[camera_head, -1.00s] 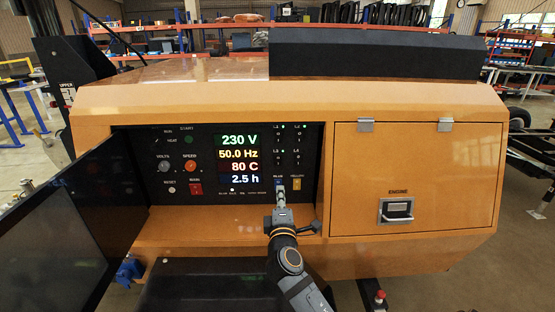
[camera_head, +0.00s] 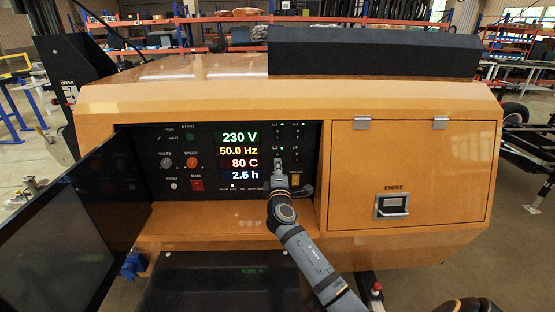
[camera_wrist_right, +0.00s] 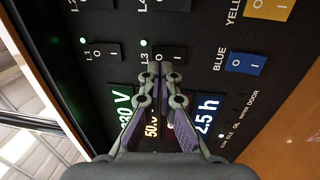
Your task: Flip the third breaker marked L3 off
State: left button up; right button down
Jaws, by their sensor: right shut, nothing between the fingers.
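The L3 breaker (camera_wrist_right: 170,54) is a small black rocker marked I and O on the dark control panel (camera_head: 208,150). A green lamp (camera_wrist_right: 146,43) beside its label is lit. My right gripper (camera_head: 278,163) is shut and empty, just below the L3 breaker in the head view. In the right wrist view its fingertips (camera_wrist_right: 160,68) are together at the breaker's edge; I cannot tell whether they touch it. The rocker's tilt is unclear. My left gripper is not in view.
The L1 breaker (camera_wrist_right: 107,52) has a lit green lamp. A blue switch (camera_wrist_right: 246,63) and a yellow switch (camera_wrist_right: 268,9) are close by. The open dark door (camera_head: 70,230) stands left of the panel. The orange engine hatch (camera_head: 410,170) is shut.

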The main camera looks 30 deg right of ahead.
aim_at(277, 154)
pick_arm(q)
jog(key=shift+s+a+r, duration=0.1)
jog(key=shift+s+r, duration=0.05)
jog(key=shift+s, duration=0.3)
pick_arm(e)
jog(key=shift+x, duration=1.45)
jog(key=shift+w+r, duration=0.1)
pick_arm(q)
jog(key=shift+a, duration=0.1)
pick_arm(e)
jog(key=shift+w+d+r, duration=0.1)
jog(key=shift+r, duration=0.1)
